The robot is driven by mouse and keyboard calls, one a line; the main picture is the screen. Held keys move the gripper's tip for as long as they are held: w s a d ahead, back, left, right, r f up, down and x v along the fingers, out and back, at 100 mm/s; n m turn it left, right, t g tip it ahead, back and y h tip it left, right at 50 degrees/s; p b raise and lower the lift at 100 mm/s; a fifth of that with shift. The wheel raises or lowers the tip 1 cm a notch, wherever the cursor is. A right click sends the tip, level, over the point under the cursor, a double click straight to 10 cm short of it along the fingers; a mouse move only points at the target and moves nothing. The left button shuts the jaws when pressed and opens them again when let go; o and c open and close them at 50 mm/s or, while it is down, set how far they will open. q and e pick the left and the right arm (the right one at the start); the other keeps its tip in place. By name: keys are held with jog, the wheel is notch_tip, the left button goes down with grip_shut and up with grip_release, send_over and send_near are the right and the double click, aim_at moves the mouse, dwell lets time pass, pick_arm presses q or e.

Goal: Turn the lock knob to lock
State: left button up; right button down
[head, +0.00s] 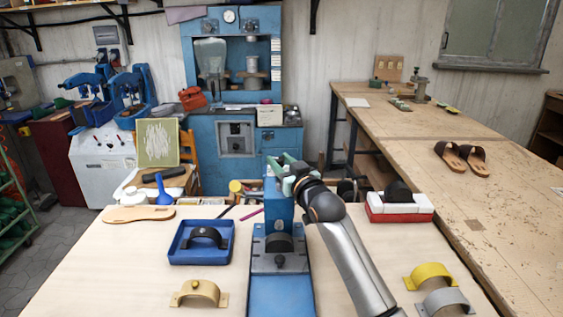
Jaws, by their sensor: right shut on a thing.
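A blue bench press (279,205) stands upright at the middle of the light worktable, with its base (280,292) reaching toward me. A dark rounded piece (279,244) sits low on its front. My right arm comes in from the lower right, and my right gripper (284,168) is at the top of the press, shut on the lock knob. The knob itself is hidden behind the fingers and wrist, so its angle cannot be told. My left gripper is not in view.
A blue tray (181,258) with a dark strap form stands left of the press. A tan strap form (199,294) is nearer me. A yellow form (430,275) and a grey form (444,302) lie at the right. A red and white box (398,214) stands behind them.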

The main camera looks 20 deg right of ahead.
jog(key=shift+a, duration=0.1)
jog(key=c, duration=0.5)
grip_release()
jog(key=s+d+b, duration=0.1)
jog(key=s, duration=1.1)
jog(key=shift+s+d+b, duration=0.25)
jog(key=shift+b, duration=0.15)
